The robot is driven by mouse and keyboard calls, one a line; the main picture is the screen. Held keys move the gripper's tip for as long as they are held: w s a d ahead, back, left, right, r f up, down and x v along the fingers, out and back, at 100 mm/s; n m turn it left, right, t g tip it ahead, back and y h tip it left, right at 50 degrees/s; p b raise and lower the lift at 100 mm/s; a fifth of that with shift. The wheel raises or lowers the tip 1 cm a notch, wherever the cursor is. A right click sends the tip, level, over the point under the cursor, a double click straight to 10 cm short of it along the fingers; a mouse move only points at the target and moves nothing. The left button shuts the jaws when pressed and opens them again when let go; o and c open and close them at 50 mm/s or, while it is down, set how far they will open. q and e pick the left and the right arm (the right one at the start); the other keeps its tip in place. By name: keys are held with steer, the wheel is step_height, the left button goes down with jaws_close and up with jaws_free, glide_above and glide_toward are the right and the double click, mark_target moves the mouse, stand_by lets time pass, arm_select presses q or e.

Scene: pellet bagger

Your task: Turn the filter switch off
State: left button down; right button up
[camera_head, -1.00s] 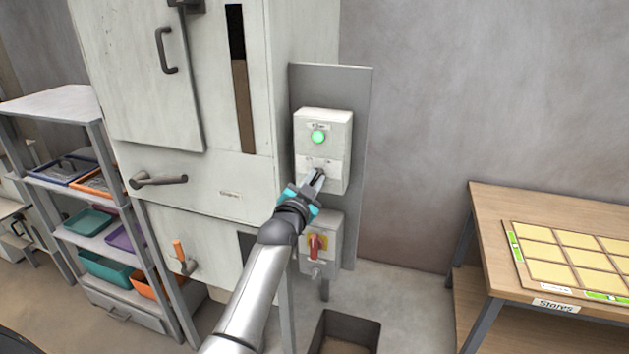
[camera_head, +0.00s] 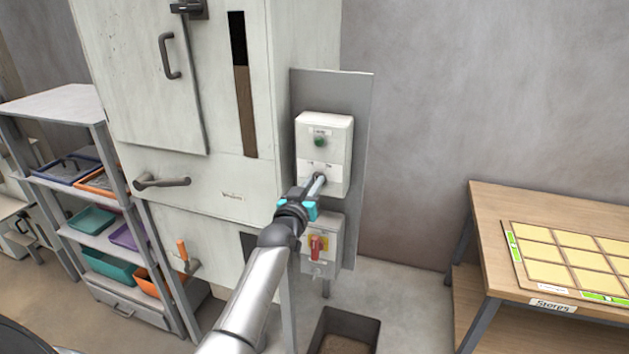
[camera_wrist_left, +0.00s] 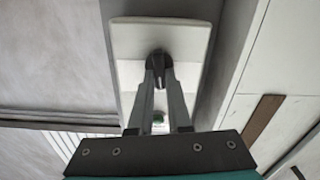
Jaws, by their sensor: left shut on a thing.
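The filter switch is a dark rotary knob (camera_wrist_left: 158,66) on a white control box (camera_head: 337,146). My left gripper (camera_head: 319,181) reaches the lower part of this box. In the left wrist view my left gripper (camera_wrist_left: 160,75) has its two fingertips closed on the knob's sides. In the head view the fingers hide most of the knob. A round green lamp (camera_head: 320,141) above the switch looks dark and unlit; it also shows between the fingers in the left wrist view (camera_wrist_left: 158,118). My right gripper is not in view.
A second box with a red handle on yellow (camera_head: 316,248) sits just below. The pale cabinet (camera_head: 190,230) with handles stands to the left. A brown open bin (camera_head: 345,318) is on the floor below. A wooden table (camera_head: 500,212) stands at the right.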

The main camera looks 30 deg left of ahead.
arm_select(q)
steer(key=shift+a+f+n+p, duration=0.1)
steer(key=shift+n+p, duration=0.2)
steer(key=shift+n, duration=1.9)
steer(key=c, duration=0.9)
jaws_free()
steer(key=shift+o, duration=0.2)
steer(key=shift+s, duration=0.1)
steer(key=v, duration=1.5)
